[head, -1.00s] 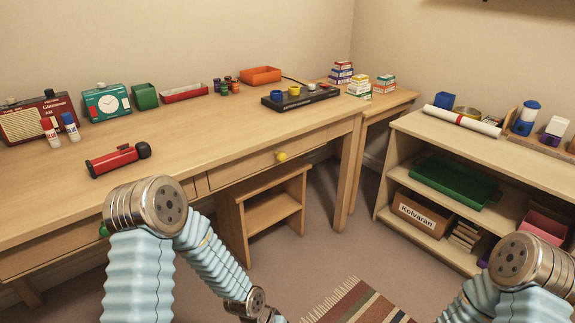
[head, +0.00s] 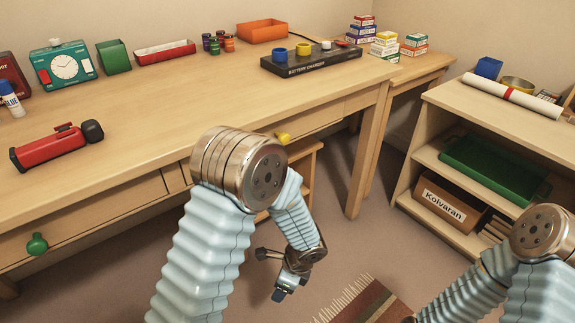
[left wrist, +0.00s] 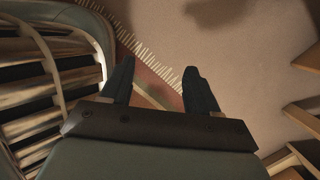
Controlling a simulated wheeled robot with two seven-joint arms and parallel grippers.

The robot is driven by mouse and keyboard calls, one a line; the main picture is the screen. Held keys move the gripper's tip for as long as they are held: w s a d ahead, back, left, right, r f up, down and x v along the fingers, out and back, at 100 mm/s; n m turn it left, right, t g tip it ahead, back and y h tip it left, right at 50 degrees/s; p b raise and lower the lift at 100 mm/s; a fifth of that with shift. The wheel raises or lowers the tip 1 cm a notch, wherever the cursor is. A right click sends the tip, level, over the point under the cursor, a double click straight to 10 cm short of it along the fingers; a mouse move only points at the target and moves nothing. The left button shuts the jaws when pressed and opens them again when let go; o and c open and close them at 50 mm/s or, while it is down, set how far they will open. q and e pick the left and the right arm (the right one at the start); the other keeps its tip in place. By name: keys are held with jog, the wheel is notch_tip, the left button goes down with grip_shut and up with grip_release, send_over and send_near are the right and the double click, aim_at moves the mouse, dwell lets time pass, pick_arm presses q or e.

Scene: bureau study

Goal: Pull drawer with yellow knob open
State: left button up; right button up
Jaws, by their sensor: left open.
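The yellow knob (head: 283,138) sits on the front of a wooden desk drawer (head: 318,115), partly behind my left arm in the head view. The drawer looks shut, its front in line with the desk. My left gripper (head: 280,290) hangs low above the floor, below the knob and apart from it. In the left wrist view the left gripper (left wrist: 156,88) is open, with nothing between its fingers and the floor and rug fringe beyond. The knob does not show in that view. My right arm shows at the lower right, but its gripper is out of view.
A green knob (head: 37,244) marks another drawer at the left. A red flashlight (head: 55,146) and a black battery charger (head: 312,58) lie on the desk. A low shelf (head: 480,175) stands at the right. A striped rug (head: 365,303) lies on the floor.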

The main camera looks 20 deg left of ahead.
pick_arm(q)
jog(key=w+r+m+t+y+b, duration=0.25)
jog(key=w+r+m, duration=0.2)
jog(key=w, duration=0.25)
jog(key=m+t+y+b, duration=0.5)
jog(key=t+y, duration=0.4)
send_near(287, 140)
jog(key=shift+h, duration=0.25)
jog(key=b+x, duration=0.1)
jog(key=x, duration=0.9)
jog(key=shift+s+r, duration=0.1)
jog(key=shift+r, duration=0.05)
jog(key=shift+w+a+b, duration=0.3)
jog(key=shift+w+a, duration=0.05)
jog(key=shift+a, duration=0.05)
grip_shut()
